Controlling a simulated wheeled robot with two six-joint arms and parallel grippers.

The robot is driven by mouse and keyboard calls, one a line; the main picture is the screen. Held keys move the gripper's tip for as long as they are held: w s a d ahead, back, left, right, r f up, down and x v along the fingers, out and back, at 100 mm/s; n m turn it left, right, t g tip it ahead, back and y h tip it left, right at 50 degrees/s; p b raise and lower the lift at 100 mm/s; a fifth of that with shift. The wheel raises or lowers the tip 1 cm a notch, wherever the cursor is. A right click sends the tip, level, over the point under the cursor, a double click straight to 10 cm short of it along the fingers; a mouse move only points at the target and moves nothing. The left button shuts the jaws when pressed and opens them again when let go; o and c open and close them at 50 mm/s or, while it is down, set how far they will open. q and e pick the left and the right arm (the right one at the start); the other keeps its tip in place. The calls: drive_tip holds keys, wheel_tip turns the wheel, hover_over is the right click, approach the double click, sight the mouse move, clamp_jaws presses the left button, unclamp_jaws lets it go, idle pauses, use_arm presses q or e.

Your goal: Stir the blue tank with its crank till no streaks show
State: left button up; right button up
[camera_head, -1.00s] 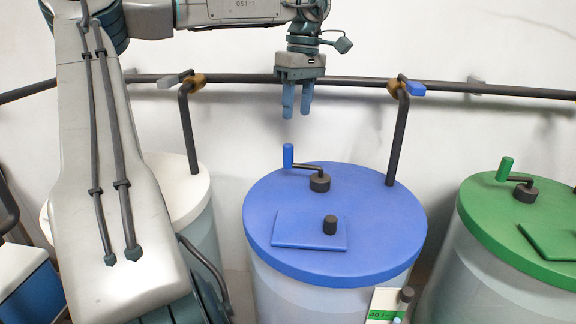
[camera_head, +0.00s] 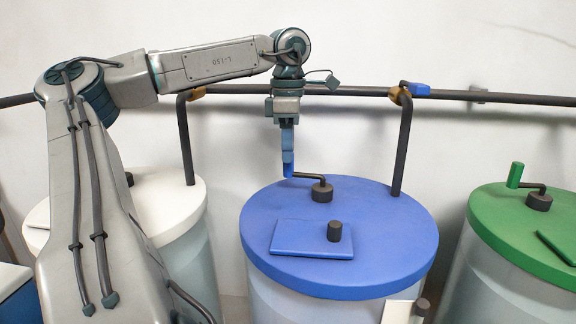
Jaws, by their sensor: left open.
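The blue tank has a flat blue lid (camera_head: 390,225). Its crank (camera_head: 321,190) stands on a dark hub near the lid's back, with the arm pointing left to an upright blue handle (camera_head: 288,172). My left gripper (camera_head: 287,157) points down at that handle from above. Its fingers are open and overlap the handle's upper part, seen edge-on; I cannot tell whether they touch it. The lid hides the liquid from above, and no streaks can be made out in the pale tank wall (camera_head: 300,308). My right gripper is not in view.
A blue hatch plate (camera_head: 295,240) with a dark knob lies on the lid. A dark pipe (camera_head: 460,95) runs along the wall, with a down pipe (camera_head: 403,150) entering the lid. A white-lidded tank (camera_head: 175,205) stands left, a green-lidded tank (camera_head: 490,220) right.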

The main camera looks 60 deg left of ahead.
sight(288, 171)
use_arm(q)
drive_tip(key=shift+f+b, duration=0.35)
drive_tip(key=shift+f, duration=1.5)
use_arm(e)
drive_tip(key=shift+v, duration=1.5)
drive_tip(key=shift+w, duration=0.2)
use_arm(q)
clamp_jaws()
